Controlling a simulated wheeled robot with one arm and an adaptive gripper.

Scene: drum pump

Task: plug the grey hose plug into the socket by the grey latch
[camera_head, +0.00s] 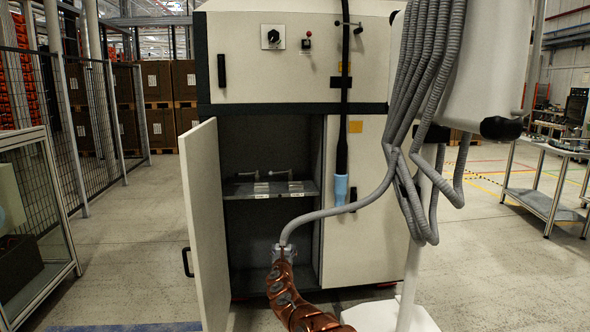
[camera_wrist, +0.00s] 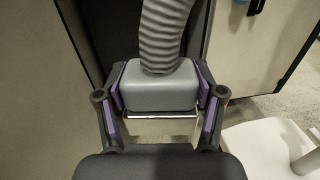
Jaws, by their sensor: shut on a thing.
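The grey hose plug (camera_wrist: 158,92) is a rounded grey block with a ribbed grey hose (camera_wrist: 163,40) rising from it. My gripper (camera_wrist: 162,98) is shut on it, one finger on each side. In the head view my gripper (camera_head: 283,254) is low in front of the open cabinet, below the shelf, with the hose (camera_head: 335,210) curving up right from it. Two small metal latch fittings, a left one (camera_head: 249,176) and a right one (camera_head: 283,176), stand on the shelf (camera_head: 236,190) inside. Their colours and the sockets are too small to tell. The plug's underside is hidden.
The cabinet door (camera_head: 207,225) stands open at the left of the opening. The closed right panel (camera_head: 366,225) bounds the other side. A black pipe with a light blue end (camera_head: 341,188) hangs there. Bunched grey hoses (camera_head: 425,80) hang at right. Floor at left is clear.

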